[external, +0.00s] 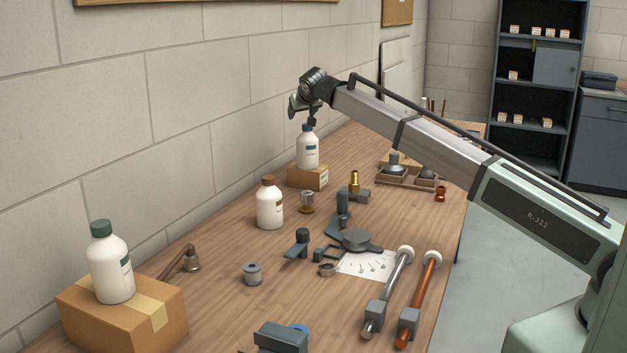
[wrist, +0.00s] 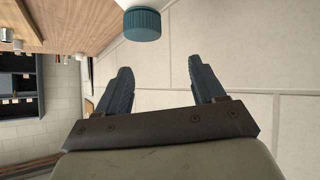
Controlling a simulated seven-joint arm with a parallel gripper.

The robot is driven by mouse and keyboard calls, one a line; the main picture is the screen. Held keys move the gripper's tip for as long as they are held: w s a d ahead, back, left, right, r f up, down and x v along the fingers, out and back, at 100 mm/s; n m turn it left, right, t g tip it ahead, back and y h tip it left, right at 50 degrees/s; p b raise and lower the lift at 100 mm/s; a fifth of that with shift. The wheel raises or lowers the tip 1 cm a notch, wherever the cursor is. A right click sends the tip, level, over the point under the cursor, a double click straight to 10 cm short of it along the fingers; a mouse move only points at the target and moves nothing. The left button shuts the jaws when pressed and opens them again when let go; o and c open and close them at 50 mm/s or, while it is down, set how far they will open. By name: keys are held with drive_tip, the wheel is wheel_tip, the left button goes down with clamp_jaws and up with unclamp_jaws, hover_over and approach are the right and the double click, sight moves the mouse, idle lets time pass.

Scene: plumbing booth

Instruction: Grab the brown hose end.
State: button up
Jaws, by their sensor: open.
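A brown hose (external: 420,298) lies on the workbench at the right front, beside a grey one. It has a white rounded end (external: 433,260) at the far side, a grey block (external: 409,320) and a brown tip near the viewer. My gripper (external: 299,108) is far from it, at the back left near the wall, above or beside a white bottle (external: 308,150) with a dark cap. In the wrist view my gripper (wrist: 161,70) is open with nothing between its fingers. A teal cap (wrist: 142,25) is just beyond them. The brown hose does not clearly show there.
The grey hose (external: 388,292) lies close along the brown one's left. A marked white sheet (external: 368,266) and dark fittings lie left of them. Another white bottle (external: 269,205) and a bottle on a cardboard box (external: 150,320) stand along the wall side.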

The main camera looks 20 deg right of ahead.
drive_tip(key=s+a+f+n+g+y, duration=0.25)
drive_tip(key=s+a, duration=0.75)
drive_tip(key=a, duration=0.5)
drive_tip(key=n+g+y, duration=0.3)
drive_tip(key=n+g, duration=0.2)
drive_tip(key=n, duration=0.3)
approach(190, 245)
drive_tip(key=shift+h, duration=0.25)
drive_tip(key=x, duration=0.7)
drive_tip(key=shift+s+a+r, duration=0.1)
drive_tip(key=shift+a+r, duration=0.05)
drive_tip(key=shift+a, duration=0.1)
drive_tip(key=shift+x, duration=3.05)
drive_tip(key=shift+d, duration=0.1)
drive_tip(key=shift+c, duration=0.2)
drive_tip(key=c, duration=1.1)
